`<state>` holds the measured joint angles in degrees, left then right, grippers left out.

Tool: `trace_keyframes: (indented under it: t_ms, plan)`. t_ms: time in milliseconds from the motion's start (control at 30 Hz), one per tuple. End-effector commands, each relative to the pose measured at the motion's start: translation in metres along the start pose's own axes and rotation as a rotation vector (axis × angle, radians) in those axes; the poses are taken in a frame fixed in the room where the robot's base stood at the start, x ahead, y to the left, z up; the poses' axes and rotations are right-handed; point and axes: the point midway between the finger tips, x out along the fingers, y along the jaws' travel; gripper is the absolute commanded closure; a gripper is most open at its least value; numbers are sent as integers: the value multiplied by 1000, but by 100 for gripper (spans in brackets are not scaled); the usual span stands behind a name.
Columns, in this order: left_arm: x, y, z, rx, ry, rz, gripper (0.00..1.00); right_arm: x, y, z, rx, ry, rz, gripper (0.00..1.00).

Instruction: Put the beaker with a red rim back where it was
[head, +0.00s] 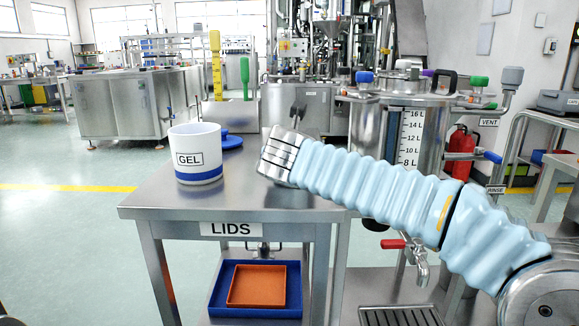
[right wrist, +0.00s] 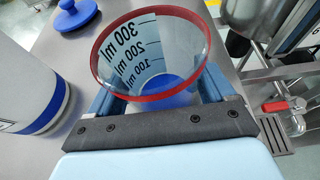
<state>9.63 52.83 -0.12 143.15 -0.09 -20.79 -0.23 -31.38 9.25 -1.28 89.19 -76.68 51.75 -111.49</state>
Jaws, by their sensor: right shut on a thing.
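The beaker with a red rim (right wrist: 133,52) is clear, with ml marks. It sits upright between the fingers of my right gripper (right wrist: 158,88), which is shut on it. Blue shows through its lower part; I cannot tell whether that is its base or something beneath. In the head view my right gripper (head: 282,154) is over the right side of the LIDS table (head: 255,205) and hides the beaker. I cannot tell whether the beaker touches the tabletop. My left gripper is not in view.
A white GEL jar (head: 196,153) with a blue band stands left on the table, with a blue lid (head: 232,142) behind it. A steel tank (head: 372,130) with a tap (head: 420,262) stands to the right. Blue and orange trays (head: 258,284) lie below. The front tabletop is clear.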

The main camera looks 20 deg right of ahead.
Motion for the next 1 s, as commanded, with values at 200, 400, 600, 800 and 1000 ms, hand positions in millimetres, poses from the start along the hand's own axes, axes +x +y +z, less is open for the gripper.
trace_keyframes:
  t_ms: [200,400,600,800,1000]
  plan:
    - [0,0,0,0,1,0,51,0,0,0,0,-1,0,60]
    - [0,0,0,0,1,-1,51,0,0,-1,0,-1,0,0]
    - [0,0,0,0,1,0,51,0,0,0,0,-1,0,0]
    - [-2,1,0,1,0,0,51,-20,0,3,2,-3,3,0]
    - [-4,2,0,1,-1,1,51,-67,0,3,1,-4,3,0]
